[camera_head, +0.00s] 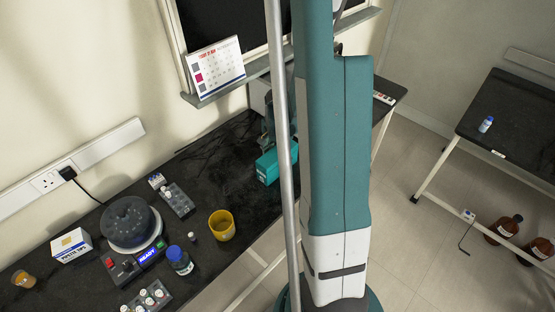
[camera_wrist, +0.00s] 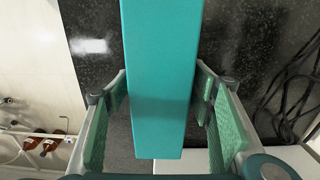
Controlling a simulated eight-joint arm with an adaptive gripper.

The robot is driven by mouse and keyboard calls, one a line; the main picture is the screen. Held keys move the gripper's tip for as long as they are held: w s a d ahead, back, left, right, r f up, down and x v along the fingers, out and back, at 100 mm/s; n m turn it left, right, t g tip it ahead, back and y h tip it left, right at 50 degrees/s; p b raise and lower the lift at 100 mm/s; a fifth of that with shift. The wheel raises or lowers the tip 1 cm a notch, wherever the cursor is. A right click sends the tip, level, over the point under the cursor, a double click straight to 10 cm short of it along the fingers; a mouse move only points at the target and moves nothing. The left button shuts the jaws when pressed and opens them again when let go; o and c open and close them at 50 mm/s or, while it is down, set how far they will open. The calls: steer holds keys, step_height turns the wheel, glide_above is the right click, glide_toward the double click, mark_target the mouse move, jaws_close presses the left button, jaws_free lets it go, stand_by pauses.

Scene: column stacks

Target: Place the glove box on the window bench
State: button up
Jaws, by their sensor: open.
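A teal box, which looks like the glove box (camera_head: 267,167), rests on the black bench (camera_head: 236,150) along the wall below the dark window (camera_head: 225,25). In the wrist view the teal box (camera_wrist: 160,75) runs between the fingers of my gripper (camera_wrist: 163,88). The fingers are open, one on each side of it, with a narrow gap showing near the lower part. In the head view my arm hides part of the bench, and my gripper is partly covered behind the pole. I cannot tell from a label which bench is the window bench.
A yellow cup (camera_head: 222,226), a blue-capped bottle (camera_head: 179,260), a round device (camera_head: 130,223) and a white carton (camera_head: 71,246) crowd the left bench. A calendar (camera_head: 215,68) stands on the sill. Black cables (camera_wrist: 290,90) lie beside the box. Another black table (camera_head: 515,115) stands right, mostly clear.

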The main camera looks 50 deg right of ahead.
steer(key=shift+r+p, duration=0.5)
steer(key=shift+r, duration=5.35)
steer(key=shift+a+r, duration=0.1)
steer(key=shift+w+a+r, duration=0.1)
steer(key=shift+a+r, duration=0.1)
steer(key=shift+a, duration=0.05)
steer(key=s+a+r+n+t, duration=0.1)
steer(key=a+r+n+t, duration=0.1)
steer(key=a+r+n, duration=0.5)
steer(key=s+a+r+n+t+h, duration=0.1)
steer(key=a+r, duration=0.4)
steer(key=a, duration=0.6)
steer(key=s+a+r+n+t, duration=0.1)
steer(key=a+r+n+t, duration=0.1)
steer(key=a+r+n, duration=0.5)
steer(key=s+a+r+n+t, duration=0.1)
steer(key=s+a, duration=0.1)
steer(key=a, duration=0.3)
steer(key=s+a+n+t+y, duration=0.1)
steer(key=s+a+n, duration=0.1)
steer(key=a, duration=0.3)
steer(key=shift+s+a+r, duration=0.2)
steer(key=shift+s+r, duration=0.2)
steer(key=shift+s, duration=0.3)
